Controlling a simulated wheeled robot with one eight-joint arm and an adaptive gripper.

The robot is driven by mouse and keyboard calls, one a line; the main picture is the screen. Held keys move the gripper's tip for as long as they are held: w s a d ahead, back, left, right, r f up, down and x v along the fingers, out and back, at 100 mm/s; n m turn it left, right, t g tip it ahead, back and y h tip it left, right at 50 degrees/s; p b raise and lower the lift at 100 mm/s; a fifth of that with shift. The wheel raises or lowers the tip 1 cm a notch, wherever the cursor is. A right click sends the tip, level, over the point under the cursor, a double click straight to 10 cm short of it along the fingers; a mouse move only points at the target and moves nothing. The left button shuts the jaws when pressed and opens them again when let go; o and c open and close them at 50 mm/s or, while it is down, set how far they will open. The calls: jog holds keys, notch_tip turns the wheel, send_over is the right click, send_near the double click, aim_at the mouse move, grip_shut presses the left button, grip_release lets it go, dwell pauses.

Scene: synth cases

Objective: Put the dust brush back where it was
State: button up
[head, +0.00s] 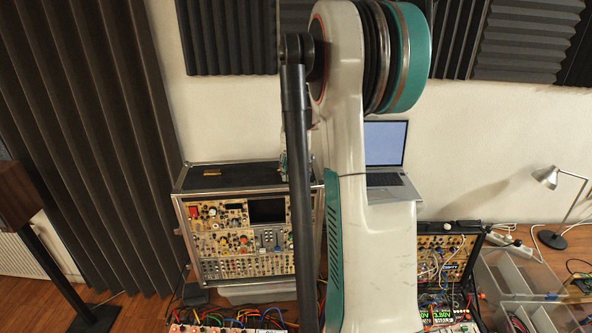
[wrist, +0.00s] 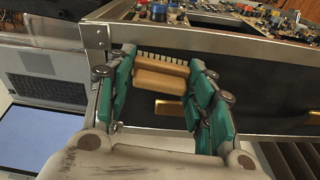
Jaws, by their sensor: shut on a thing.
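The dust brush (wrist: 160,80) shows in the wrist view, with a tan wooden body and a row of pale bristles along its upper edge. My gripper (wrist: 158,72) has its teal fingers shut on the two ends of the brush. The brush appears in front of the black panel and metal edge of a synth case (wrist: 230,41); I cannot tell whether it touches them. In the head view this case (head: 245,240) stands left of my arm. The brush and most of my gripper are hidden behind my arm there.
A brass-coloured piece (wrist: 168,107) lies on the case's black panel. An open laptop (head: 386,150) stands behind my arm and shows at the left in the wrist view. A second synth case (head: 447,250), clear boxes (head: 515,275), a desk lamp (head: 560,190) and patch cables are at right.

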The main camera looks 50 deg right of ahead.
jog(key=o, duration=1.4)
jog(key=shift+f, duration=0.1)
notch_tip(320, 180, up, 12)
jog(key=a+b, duration=0.1)
jog(key=shift+s, duration=0.45)
jog(key=shift+a, duration=0.1)
